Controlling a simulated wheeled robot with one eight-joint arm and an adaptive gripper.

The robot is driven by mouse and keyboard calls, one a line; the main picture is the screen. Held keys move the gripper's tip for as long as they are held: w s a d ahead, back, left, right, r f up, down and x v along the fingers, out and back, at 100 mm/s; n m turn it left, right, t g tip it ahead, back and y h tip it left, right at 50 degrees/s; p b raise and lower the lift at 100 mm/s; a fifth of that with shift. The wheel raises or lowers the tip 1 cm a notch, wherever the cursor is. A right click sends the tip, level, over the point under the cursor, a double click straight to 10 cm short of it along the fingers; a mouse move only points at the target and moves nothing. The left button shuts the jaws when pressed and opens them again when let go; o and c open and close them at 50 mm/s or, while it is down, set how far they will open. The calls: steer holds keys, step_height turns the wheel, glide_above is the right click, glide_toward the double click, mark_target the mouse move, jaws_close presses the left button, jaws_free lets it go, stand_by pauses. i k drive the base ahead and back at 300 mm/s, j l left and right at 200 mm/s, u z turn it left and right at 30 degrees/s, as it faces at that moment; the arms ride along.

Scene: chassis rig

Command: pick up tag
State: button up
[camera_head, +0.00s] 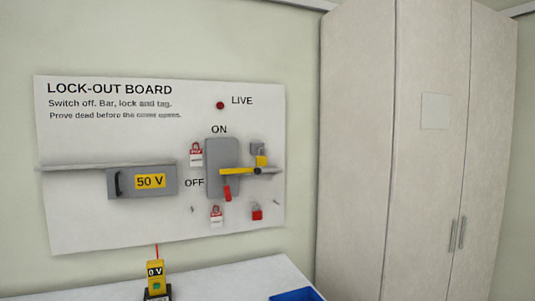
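Two red-and-white tags show on the lock-out board (250,104). The upper tag (196,155) is just left of the grey switch box (222,150). The lower tag (216,217) hangs below the box. Their small print is too small to read. A yellow bar (236,171) lies across the switch box, and a red handle (227,193) points down below it. A yellow padlock (261,161) is at the right of the bar, and a red padlock (257,213) hangs lower right. My gripper is not in this view.
A grey 50 V box (126,187) and a rail (75,167) stick out at the board's left. A yellow meter reading 0 V (155,271) stands on the white bench (215,284). A blue tray (297,295) is at the front edge. A tall cabinet (358,150) stands right.

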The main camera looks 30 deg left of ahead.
mark_target(196, 155)
steer(key=u, duration=1.85)
steer(key=j, duration=0.1)
